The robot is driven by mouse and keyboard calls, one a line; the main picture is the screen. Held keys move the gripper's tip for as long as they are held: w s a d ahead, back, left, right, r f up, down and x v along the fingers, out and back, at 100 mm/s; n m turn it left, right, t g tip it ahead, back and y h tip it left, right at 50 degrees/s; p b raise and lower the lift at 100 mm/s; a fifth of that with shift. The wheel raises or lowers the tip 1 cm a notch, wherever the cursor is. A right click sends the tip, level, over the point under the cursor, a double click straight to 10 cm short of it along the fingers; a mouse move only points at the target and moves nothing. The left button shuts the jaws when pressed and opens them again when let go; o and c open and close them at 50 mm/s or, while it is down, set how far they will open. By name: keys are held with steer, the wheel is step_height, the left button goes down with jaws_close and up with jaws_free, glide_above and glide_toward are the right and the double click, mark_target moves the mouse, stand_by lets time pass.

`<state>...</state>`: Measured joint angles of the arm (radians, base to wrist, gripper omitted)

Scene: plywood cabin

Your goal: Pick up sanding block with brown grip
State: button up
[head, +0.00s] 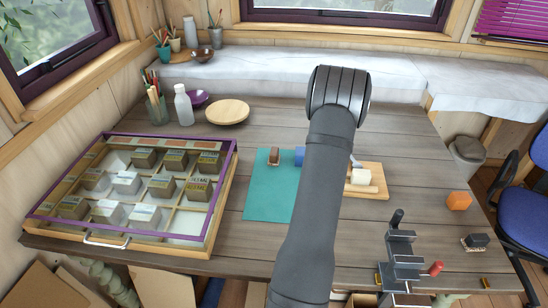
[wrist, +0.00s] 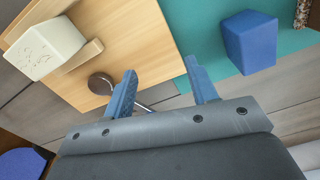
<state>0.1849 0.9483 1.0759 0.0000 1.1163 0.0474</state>
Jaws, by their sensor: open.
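A small brown-topped block (head: 275,156), which looks like the sanding block with brown grip, lies on the teal mat (head: 262,195) at its far left part. In the wrist view a speckled brown piece (wrist: 302,14) is cut off at the top right corner; it may be the same block. In the head view my arm hides the gripper.
A blue block (wrist: 250,42) stands on the mat, between my gripper and the brown piece. A cream block (wrist: 45,45) sits on the wooden board (head: 376,190). A metal tool (wrist: 100,84) lies near the fingers. A glass-lidded case (head: 227,196) fills the left; a vise (head: 403,262) stands front right.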

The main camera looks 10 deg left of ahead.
steer(key=a+r+t, duration=0.2)
steer(key=a+r, duration=0.4)
steer(key=a, duration=0.4)
steer(key=n+t, duration=0.2)
glide_toward(274, 151)
steer(key=shift+t, duration=0.3)
steer(key=x, duration=0.5)
steer(key=shift+s+a+f, duration=0.1)
steer(key=shift+a+f, duration=0.2)
steer(key=shift+a, duration=0.05)
steer(key=shift+d+x, duration=0.2)
steer(key=shift+x, duration=1.15)
steer(key=shift+d+x, duration=0.15)
steer(key=shift+x, duration=1.15)
steer(key=c, duration=1.1)
steer(key=shift+r, duration=0.1)
